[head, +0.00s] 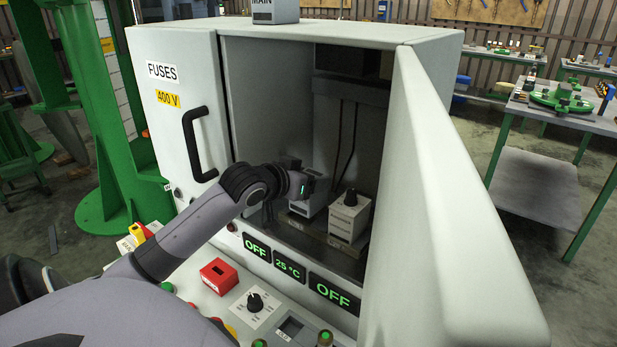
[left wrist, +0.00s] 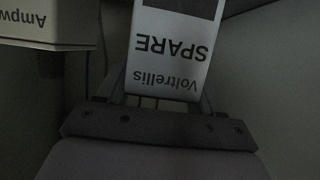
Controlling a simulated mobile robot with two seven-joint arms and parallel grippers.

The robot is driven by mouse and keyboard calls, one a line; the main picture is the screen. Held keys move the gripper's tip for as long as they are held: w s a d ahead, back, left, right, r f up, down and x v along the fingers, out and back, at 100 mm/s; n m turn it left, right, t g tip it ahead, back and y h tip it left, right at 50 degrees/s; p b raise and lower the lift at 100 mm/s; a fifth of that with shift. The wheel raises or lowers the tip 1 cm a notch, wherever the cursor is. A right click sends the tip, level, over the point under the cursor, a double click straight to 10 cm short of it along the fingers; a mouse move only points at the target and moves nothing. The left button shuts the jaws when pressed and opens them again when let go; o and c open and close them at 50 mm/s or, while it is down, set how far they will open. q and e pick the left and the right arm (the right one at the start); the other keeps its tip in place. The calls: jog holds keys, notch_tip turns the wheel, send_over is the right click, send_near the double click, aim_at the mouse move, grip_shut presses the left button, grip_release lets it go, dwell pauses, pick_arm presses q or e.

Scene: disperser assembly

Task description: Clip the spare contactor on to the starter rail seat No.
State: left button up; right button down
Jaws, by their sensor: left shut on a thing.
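The spare contactor (left wrist: 175,45) is a pale block whose label reads "Voltrellis SPARE", upside down in the left wrist view. My left gripper (left wrist: 155,100) is shut on it. In the head view the spare contactor (head: 316,200) is inside the open cabinet, partly hidden by my left wrist, low over the starter rail (head: 310,231). I cannot tell whether it touches the rail, and the seat under it is hidden. A second pale unit with a black knob (head: 349,216) sits upright on the rail to the right. My right gripper is not in view.
The cabinet (head: 180,120) has a black handle; its open door (head: 450,220) stands close on the right. In the left wrist view a box marked "Ampw" (left wrist: 45,22) is close beside the spare. Displays (head: 290,268) and a control panel with a red block (head: 218,276) lie in front.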

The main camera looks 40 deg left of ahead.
pick_arm(q)
jog(key=shift+r, duration=0.15)
jog(key=shift+p, duration=0.55)
dwell(0.6)
jog(key=shift+p, duration=0.45)
jog(key=shift+f+b, duration=0.65)
jog(key=shift+f, duration=0.75)
jog(key=o, duration=1.4)
jog(key=shift+c, duration=0.2)
jog(key=shift+f, duration=0.1)
jog(key=shift+s, duration=0.1)
